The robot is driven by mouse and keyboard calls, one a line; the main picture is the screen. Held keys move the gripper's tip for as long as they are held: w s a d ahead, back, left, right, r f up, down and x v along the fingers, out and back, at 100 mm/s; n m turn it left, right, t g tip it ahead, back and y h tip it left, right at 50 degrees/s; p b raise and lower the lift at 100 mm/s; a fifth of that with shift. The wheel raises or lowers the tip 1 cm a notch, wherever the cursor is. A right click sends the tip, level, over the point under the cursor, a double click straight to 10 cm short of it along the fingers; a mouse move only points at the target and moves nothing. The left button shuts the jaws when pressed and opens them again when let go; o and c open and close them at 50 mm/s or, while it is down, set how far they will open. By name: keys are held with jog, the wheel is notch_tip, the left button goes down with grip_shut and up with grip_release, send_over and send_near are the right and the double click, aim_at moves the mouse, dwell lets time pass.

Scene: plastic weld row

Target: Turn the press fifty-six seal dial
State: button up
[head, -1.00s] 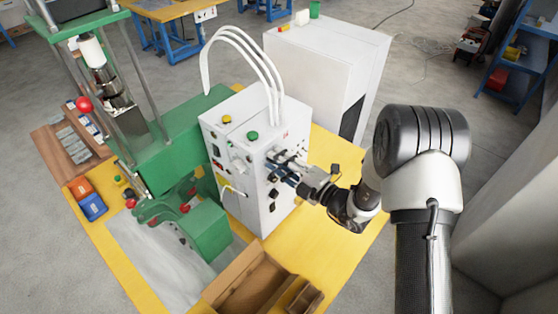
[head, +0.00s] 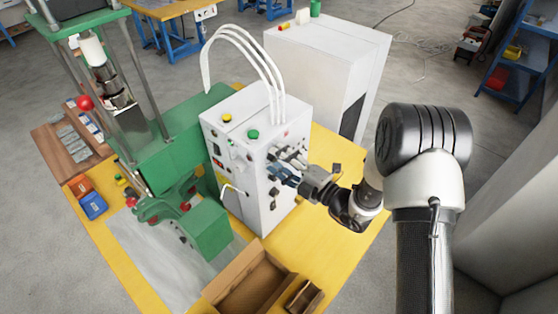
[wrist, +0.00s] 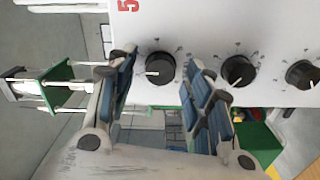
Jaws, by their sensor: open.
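The control box (head: 232,130) is a white cabinet on the yellow bench, with dials on its right face. In the wrist view a black dial with a white pointer line (wrist: 160,70) sits between my fingers, nearest a red, cut-off number starting with 5 (wrist: 128,5). Which dial is the seal dial cannot be read. My gripper (wrist: 160,88) is open, with one finger on each side of this dial; contact cannot be told. In the head view my gripper (head: 284,168) is at the box's right face and hides part of the dials.
Two more black dials (wrist: 238,70) (wrist: 302,73) sit to the right in the wrist view, the nearer one close to my right finger. A green press (head: 185,140) stands left of the box. A cardboard box (head: 250,282) lies in front. White hoses (head: 262,62) arch above.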

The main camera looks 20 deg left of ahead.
jog(key=v, duration=1.1)
jog(key=shift+s+d, duration=0.15)
jog(key=shift+d, duration=0.15)
jog(key=s+r+n+g+h+b, duration=0.2)
jog(key=s+n+g+b, duration=0.25)
jog(key=s+n, duration=0.6)
jog(key=s+r+n+g+h+b, duration=0.25)
jog(key=s+n+g+b, duration=0.35)
jog(key=n, duration=0.7)
jog(key=s+d+f+n+t+h+b, duration=0.2)
jog(key=d+n+h, duration=0.4)
jog(key=d+n, duration=0.3)
jog(key=s+d+f+n+t+h+b, duration=0.3)
jog(key=s+d+n+t+h+b, duration=0.1)
jog(key=d+n, duration=0.6)
jog(key=shift+d+t+h+b, duration=0.75)
jog(key=shift+d+t+h, duration=0.25)
jog(key=shift+t, duration=0.25)
